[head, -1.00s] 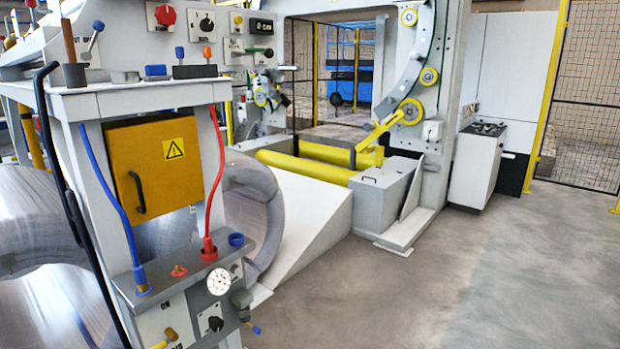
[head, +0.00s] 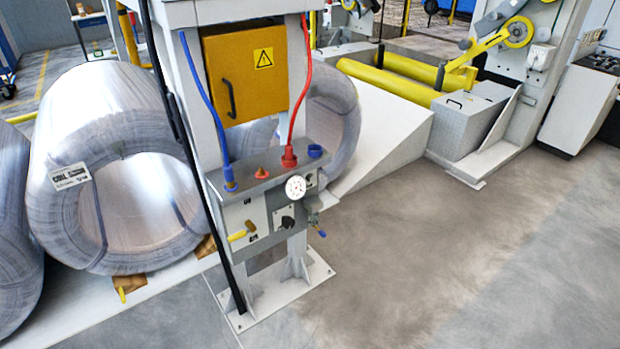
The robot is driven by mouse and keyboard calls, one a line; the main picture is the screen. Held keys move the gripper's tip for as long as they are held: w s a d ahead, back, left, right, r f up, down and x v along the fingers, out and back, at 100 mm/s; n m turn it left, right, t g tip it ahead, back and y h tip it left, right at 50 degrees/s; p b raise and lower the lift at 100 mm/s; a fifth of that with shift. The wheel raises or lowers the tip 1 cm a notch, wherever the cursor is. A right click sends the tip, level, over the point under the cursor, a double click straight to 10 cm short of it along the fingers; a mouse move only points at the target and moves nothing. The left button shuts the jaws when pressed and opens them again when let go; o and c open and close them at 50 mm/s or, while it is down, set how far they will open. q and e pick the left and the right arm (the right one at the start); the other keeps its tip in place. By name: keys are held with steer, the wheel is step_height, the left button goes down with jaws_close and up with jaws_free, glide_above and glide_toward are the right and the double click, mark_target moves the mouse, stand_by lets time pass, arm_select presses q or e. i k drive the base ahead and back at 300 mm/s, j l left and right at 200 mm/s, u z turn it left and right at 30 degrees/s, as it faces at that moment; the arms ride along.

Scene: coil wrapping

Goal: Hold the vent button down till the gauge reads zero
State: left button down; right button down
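The round white gauge (head: 295,187) is on the front of a grey valve panel (head: 240,208) on a white post. Its needle is too small to read. An orange-red button-like knob (head: 262,172) stands on the panel's top ledge; I cannot tell for sure that it is the vent button. A blue fitting (head: 230,184) and a red fitting (head: 289,157) with hoses are on either side of it. A black knob (head: 287,222) and a yellow-handled lever (head: 238,236) are on the front. Neither of my grippers shows, and nothing touches the panel.
Large wrapped coils (head: 115,160) lie on the left. A yellow cabinet (head: 245,75) with a warning sign is above the panel. A white ramp (head: 385,135) and yellow rollers (head: 390,80) stand behind right. The grey floor (head: 450,260) at right is clear.

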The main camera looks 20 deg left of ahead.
mark_target(311, 177)
steer(key=i+l, duration=0.2)
steer(key=i, duration=0.25)
steer(key=i+l, duration=0.25)
steer(key=i, duration=0.25)
steer(key=i+l, duration=0.2)
steer(key=i, duration=0.25)
